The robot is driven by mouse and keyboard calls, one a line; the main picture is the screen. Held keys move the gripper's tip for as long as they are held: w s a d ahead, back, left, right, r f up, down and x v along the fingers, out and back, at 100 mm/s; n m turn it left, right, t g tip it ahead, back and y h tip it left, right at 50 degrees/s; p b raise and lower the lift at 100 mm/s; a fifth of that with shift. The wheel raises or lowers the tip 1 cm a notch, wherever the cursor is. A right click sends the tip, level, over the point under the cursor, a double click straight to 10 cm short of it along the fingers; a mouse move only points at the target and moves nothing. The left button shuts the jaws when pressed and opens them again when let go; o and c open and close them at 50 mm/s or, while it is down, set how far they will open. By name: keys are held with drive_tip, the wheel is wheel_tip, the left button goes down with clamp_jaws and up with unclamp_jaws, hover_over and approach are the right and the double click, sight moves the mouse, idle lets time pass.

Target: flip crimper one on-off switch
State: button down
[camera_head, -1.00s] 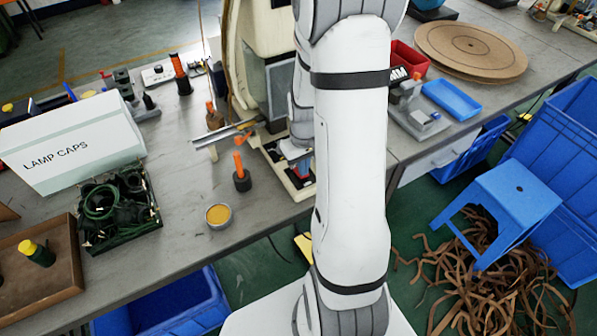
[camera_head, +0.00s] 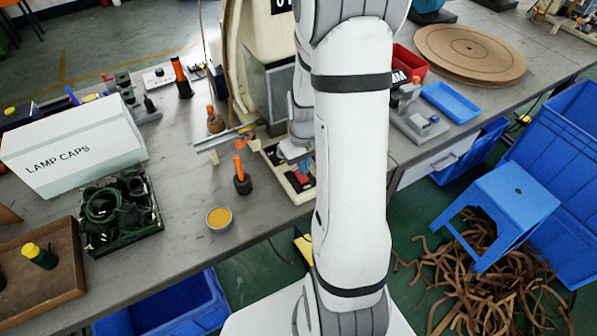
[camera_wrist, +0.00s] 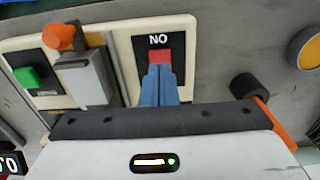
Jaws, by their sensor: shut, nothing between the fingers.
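The on-off switch is a red rocker (camera_wrist: 158,56) on a black plate, with its letters reading upside down in the wrist view. It sits on a cream panel (camera_wrist: 120,45) on the bench. My gripper (camera_wrist: 158,72) is shut and empty, its blue fingers pointing at the rocker. The fingertips overlap the rocker's near edge; I cannot tell whether they touch it. In the head view my arm hides part of the panel (camera_head: 276,160), and the crimper (camera_head: 262,50) stands behind it.
A green button (camera_wrist: 28,77) and an orange-knobbed lever (camera_wrist: 60,38) lie left of the switch in the wrist view. An orange-handled tool (camera_head: 241,178) and a round tin (camera_head: 219,218) stand nearby. The bench front is mostly clear around the tin.

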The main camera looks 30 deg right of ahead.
wheel_tip(320, 180, up, 5)
drive_tip(key=p, duration=0.2)
drive_tip(key=shift+f+p, duration=0.2)
drive_tip(key=shift+p, duration=0.2)
drive_tip(key=s+a+r+t, duration=0.1)
drive_tip(key=s+a+r, duration=0.5)
drive_tip(key=r, duration=0.3)
drive_tip(key=s+a+r+t, duration=0.2)
drive_tip(key=s+a+r, duration=0.4)
drive_tip(key=r, duration=0.3)
drive_tip(key=shift+s+a+r, duration=0.2)
drive_tip(key=shift+a+r, duration=0.1)
drive_tip(key=shift+r, duration=0.1)
